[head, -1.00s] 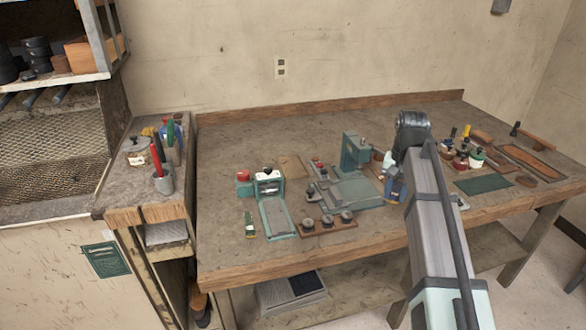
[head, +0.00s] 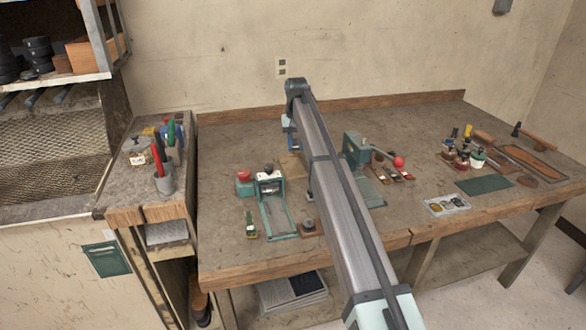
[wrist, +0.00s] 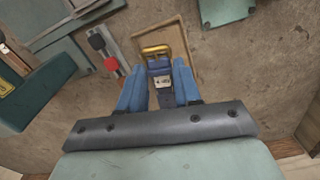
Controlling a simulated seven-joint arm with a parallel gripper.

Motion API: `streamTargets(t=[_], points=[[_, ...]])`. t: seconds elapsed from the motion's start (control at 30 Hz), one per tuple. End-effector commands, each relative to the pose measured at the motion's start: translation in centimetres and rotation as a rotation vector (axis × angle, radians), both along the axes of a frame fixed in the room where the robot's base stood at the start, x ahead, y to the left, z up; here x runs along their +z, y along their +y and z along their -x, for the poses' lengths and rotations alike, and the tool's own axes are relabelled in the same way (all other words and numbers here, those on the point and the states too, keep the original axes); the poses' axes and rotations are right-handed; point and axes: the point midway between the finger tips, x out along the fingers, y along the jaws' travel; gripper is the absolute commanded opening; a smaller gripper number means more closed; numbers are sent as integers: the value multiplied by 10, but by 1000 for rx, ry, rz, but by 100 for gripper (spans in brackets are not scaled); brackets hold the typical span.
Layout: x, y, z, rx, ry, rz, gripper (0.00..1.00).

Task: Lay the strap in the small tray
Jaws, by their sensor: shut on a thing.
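My gripper (wrist: 159,74) has blue fingers and is shut on a small strap (wrist: 156,51) with a brass-coloured buckle end, seen between the fingertips in the wrist view. The small tray (wrist: 188,36) is a shallow tan tray with a raised rim. It lies beyond and below the held strap, which overlaps it in the wrist view. I cannot tell the height between them. In the head view my gripper (head: 292,142) is above the back middle of the bench, and my arm partly hides the tray (head: 287,164).
A teal press (head: 356,150) with a red-knobbed lever stands right of my arm. A green machine (head: 270,190) with a red knob stands to the left. A flat case of round parts (head: 447,206) lies near the front right. The bench's back left is clear.

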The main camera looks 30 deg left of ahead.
Motion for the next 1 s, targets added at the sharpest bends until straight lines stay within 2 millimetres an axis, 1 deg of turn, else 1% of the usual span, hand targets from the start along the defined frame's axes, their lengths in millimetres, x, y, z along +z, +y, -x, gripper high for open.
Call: streamTargets(t=[0.03,0.07,0.2,0.37,0.47,0.7,0.93,1.0], points=[[2,10,-12,36,0,0,0],[3,11,-14,62,0,0,0],[2,11,-15,142,0,0,0],[-4,11,-14,177,0,0,0],[-16,11,-14,179,0,0,0],[-53,10,-14,177,0,0,0],[-70,11,-14,177,0,0,0],[-78,11,-14,176,-1,0,0]])
